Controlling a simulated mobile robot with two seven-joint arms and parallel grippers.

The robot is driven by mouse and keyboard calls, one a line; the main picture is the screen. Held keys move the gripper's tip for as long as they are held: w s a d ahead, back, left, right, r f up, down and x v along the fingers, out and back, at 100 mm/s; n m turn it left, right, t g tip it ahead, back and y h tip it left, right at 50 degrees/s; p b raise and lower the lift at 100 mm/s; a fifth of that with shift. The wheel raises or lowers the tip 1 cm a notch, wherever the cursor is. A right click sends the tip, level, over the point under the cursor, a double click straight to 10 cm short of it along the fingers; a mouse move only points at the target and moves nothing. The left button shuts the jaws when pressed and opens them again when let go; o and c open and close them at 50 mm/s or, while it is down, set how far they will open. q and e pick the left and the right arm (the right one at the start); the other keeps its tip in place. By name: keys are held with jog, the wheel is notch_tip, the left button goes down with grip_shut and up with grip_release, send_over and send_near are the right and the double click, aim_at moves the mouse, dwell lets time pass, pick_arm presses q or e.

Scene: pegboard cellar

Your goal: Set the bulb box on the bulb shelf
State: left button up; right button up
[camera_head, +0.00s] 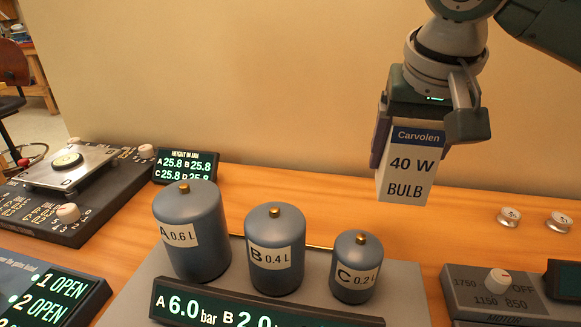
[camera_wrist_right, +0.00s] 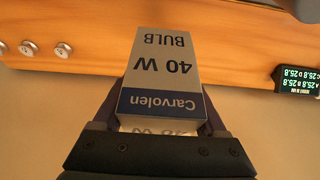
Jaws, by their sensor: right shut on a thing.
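The bulb box (camera_head: 406,165) is white with a blue "Carvolen" band and reads "40 W BULB". My right gripper (camera_head: 415,135) is shut on its upper part and holds it upright above the wooden bench, in front of the plain wall. The right wrist view shows the box (camera_wrist_right: 160,65) between the fingers of the right gripper (camera_wrist_right: 160,115), with its lettering upside down. The bulb shelf cannot be made out in either view. My left gripper is not in view.
Grey tanks A (camera_head: 190,235), B (camera_head: 275,250) and C (camera_head: 354,268) stand below and left of the box. A height display (camera_head: 187,167) and levelling plate (camera_head: 68,167) are at left. Two metal knobs (camera_head: 509,217) and a motor control (camera_head: 495,288) are at right.

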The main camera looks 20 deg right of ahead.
aim_at(394, 198)
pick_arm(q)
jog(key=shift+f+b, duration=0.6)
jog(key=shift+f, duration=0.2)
pick_arm(e)
notch_tip(394, 198, down, 7)
jog(key=shift+f, duration=0.1)
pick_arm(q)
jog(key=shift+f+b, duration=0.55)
pick_arm(e)
notch_tip(394, 198, down, 4)
jog(key=shift+f, duration=0.1)
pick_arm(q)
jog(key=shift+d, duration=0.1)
pick_arm(e)
jog(key=shift+f, duration=0.1)
jog(key=shift+f, duration=0.1)
jog(key=o, duration=1.3)
jog(key=shift+w, duration=0.1)
